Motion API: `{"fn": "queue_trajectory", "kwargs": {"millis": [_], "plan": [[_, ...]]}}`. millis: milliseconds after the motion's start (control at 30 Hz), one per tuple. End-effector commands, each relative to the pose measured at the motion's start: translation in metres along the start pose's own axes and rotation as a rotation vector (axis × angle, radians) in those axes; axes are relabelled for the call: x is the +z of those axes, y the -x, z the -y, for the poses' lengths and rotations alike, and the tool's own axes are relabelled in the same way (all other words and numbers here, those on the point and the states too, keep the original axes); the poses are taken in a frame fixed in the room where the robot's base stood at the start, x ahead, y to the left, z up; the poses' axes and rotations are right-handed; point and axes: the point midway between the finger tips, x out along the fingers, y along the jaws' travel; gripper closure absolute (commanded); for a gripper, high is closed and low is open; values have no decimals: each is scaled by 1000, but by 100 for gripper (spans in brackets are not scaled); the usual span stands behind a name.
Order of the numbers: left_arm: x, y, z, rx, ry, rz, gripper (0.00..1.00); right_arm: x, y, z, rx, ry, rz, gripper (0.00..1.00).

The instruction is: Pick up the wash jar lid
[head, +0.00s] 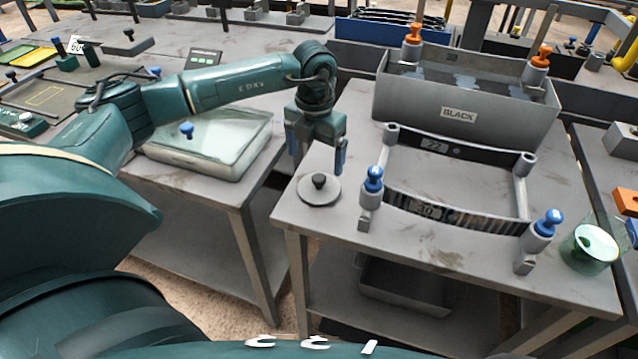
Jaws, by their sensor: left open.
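The wash jar lid (309,194), a flat grey disc with a dark round knob, lies on the grey metal table at its left end. My left gripper (316,160) is open, pointing down just above and behind the lid in the head view. Its two blue-padded fingers are apart, with nothing between them, and it does not appear to touch the knob. A glass jar (588,254) with pale contents stands open at the table's right front corner. My right gripper is not in view.
A spring rack frame (455,217) with blue-knobbed posts stands right of the lid. Behind it is a grey tank (405,100) labelled BLACK, with orange-knobbed posts. A glass-topped tray (212,140) sits on the left table, across a gap. Bare tabletop surrounds the lid.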

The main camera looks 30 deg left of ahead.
Motion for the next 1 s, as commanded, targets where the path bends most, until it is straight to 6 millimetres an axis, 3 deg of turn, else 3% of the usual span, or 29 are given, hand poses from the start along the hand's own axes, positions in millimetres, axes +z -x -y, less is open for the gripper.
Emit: {"fn": "queue_trajectory", "kwargs": {"millis": [100,367,600,900,1000], "plan": [[0,-17,1,-2,-1,-1,8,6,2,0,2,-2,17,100],[-1,-37,5,-3,-3,-2,8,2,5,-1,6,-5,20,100],[0,-71,10,-4,-2,-1,8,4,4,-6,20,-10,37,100],[0,-77,9,-3,-2,1,8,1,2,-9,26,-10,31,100],[0,-77,9,-4,-2,1,16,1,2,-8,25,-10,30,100]]}}
